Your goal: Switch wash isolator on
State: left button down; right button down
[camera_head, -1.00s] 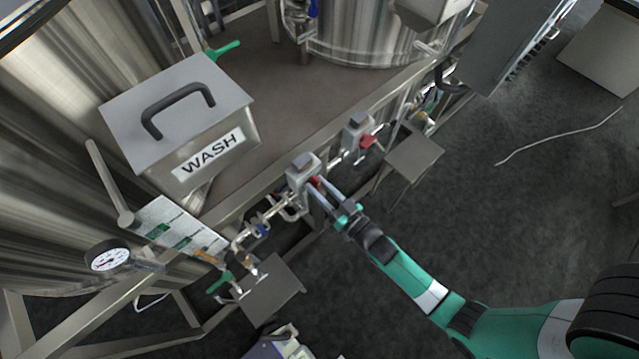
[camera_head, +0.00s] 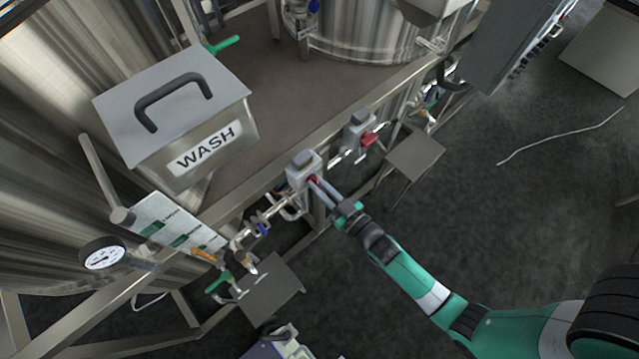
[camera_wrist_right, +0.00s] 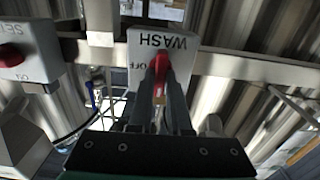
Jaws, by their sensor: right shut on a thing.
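The wash isolator is a small grey box (camera_head: 300,170) on the front rail of the steel frame. In the right wrist view its face (camera_wrist_right: 150,43) carries the words WASH and OFF, upside down. Its red handle (camera_wrist_right: 161,66) lies between the fingers of my right gripper (camera_wrist_right: 160,85). The handle runs roughly up and down in that view. In the head view my right gripper (camera_head: 322,188) reaches the box from the lower right and is shut on the handle, which is mostly hidden. My left gripper is not in view.
A second grey isolator (camera_head: 359,131) with a red handle sits further right on the rail. A large box labelled WASH (camera_head: 178,128), a gauge (camera_head: 102,254) and pipework are at left. A small grey plate (camera_head: 416,155) stands near my right arm. Open floor lies right.

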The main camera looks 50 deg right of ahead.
jog(key=c, duration=0.9)
grip_release()
jog(key=shift+o, duration=0.2)
jog(key=s+a, duration=0.1)
jog(key=s, duration=1)
jog(key=shift+s+a+p, duration=0.25)
jog(key=shift+p, duration=0.2)
